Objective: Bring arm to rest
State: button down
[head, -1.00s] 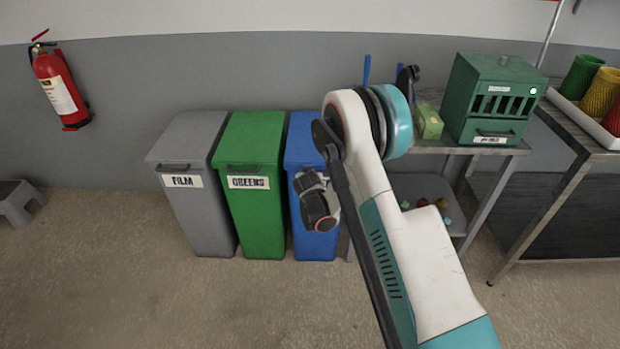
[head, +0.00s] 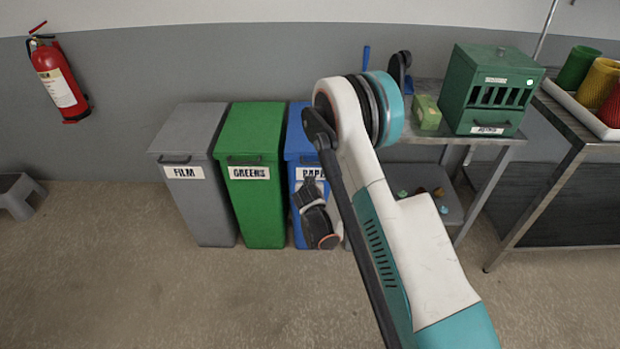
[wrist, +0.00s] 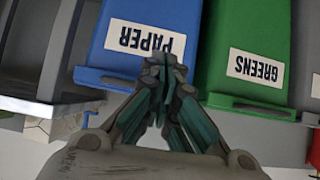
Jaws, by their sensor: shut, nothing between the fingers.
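My gripper (wrist: 165,75) shows in the wrist view with its fingers together and nothing between them. It is in front of the blue bin (wrist: 120,40), whose PAPER label appears upside down, beside the green bin (wrist: 245,45) labelled GREENS. In the head view my arm rises from the lower right and bends at a large rounded joint. The part of my arm beyond that joint hangs in front of the blue bin (head: 298,150). The fingertips are hidden in the head view.
A grey FILM bin (head: 195,130) and the green bin (head: 250,130) stand left of the blue one. A metal table (head: 510,139) on the right bears a green cabinet (head: 492,88) and a green box (head: 426,112). A grey stool (head: 18,195) stands far left. The front floor is clear.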

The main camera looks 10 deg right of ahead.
jog(key=shift+s+a+f+b, duration=0.1)
jog(key=shift+s+f+b, duration=0.25)
jog(key=shift+s+b, duration=0.1)
jog(key=shift+r, duration=0.1)
jog(key=s+d+r+g, duration=0.1)
jog(key=s+d+r, duration=0.1)
jog(key=s+r, duration=0.5)
jog(key=s+d+r, duration=0.1)
jog(key=s+r, duration=0.1)
jog(key=r, duration=0.9)
jog(key=s+d+r+g, duration=0.1)
jog(key=s+d+r, duration=0.1)
jog(key=s+r, duration=0.5)
jog(key=s+r+n+y, duration=0.1)
jog(key=s+r, duration=0.2)
jog(key=s, duration=0.9)
jog(key=s+r+n+g+y, duration=0.1)
jog(key=s+r, duration=0.3)
jog(key=s, duration=0.8)
jog(key=shift+d+r, duration=0.25)
jog(key=shift+d, duration=0.1)
